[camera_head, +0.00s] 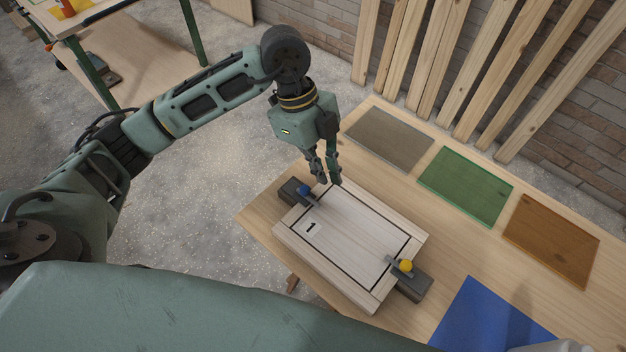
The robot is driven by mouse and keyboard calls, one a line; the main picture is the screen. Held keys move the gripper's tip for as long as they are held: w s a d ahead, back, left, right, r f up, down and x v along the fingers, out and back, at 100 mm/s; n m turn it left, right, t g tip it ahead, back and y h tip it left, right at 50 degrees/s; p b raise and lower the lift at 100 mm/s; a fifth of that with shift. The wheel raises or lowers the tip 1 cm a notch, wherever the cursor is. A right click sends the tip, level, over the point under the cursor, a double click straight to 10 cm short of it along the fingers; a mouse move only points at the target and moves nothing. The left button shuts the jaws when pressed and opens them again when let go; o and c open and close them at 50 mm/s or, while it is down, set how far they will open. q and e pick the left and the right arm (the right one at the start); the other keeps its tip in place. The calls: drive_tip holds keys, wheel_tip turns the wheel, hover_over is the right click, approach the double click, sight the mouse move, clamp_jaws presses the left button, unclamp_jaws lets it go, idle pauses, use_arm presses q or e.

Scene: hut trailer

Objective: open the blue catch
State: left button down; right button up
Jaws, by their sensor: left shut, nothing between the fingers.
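The blue catch (304,191) is a blue knob on a short bar with a dark block, at the upper left end of a pale wooden box (358,233). The lid bears a "1". Its bar appears to reach over the lid's edge. A yellow-knobbed catch (405,266) sits at the opposite, lower right end, its bar also reaching to the lid. My left gripper (334,181) points down, shut and empty, just right of the blue knob and apart from it, above the box's far edge. My right gripper is out of view.
The box lies on a wooden table (262,214). Grey (390,140), green (465,187) and brown (552,240) panels lie along its far side; a blue panel (487,322) lies at lower right. Planks (470,70) lean on the brick wall behind.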

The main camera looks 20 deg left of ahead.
use_arm(q)
drive_tip(key=p, duration=0.2)
hover_over(318, 207)
drive_tip(key=s+d, duration=0.2)
drive_tip(key=d, duration=0.2)
drive_tip(key=f, duration=0.9)
drive_tip(key=shift+w+a, duration=0.1)
drive_tip(key=shift+w, duration=0.15)
drive_tip(key=a, duration=0.1)
drive_tip(key=w+a, duration=0.1)
drive_tip(key=a, duration=0.1)
drive_tip(key=shift+w+f+p, duration=0.1)
drive_tip(key=shift+f+p, duration=0.05)
drive_tip(key=shift+p, duration=0.25)
drive_tip(key=shift+w+a, duration=0.1)
drive_tip(key=shift+a, duration=0.3)
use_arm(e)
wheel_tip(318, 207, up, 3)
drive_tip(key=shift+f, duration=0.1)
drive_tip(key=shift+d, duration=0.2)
